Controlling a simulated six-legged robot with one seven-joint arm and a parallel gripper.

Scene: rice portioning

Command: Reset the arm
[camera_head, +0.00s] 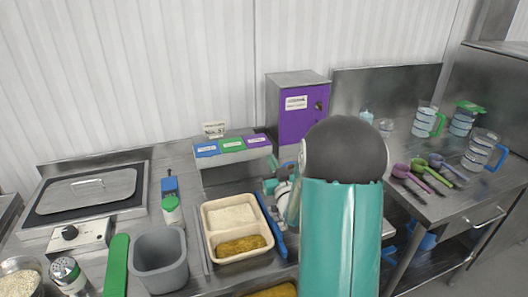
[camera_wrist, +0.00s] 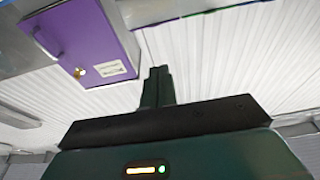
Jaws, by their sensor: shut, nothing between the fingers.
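My arm stands in the middle right of the head view, a large teal link with a dark rounded joint on top, and it hides part of the counter behind it. My gripper's fingers (camera_wrist: 157,88) show in the wrist view, together and empty, with the white ribbed wall behind them. In the head view, part of my wrist shows just left of the teal link, but the fingertips cannot be made out there.
A beige tray (camera_head: 207,232) with rice and a brown food stands left of my arm. A purple box (camera_head: 297,123) stands behind, also in the wrist view (camera_wrist: 75,38).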

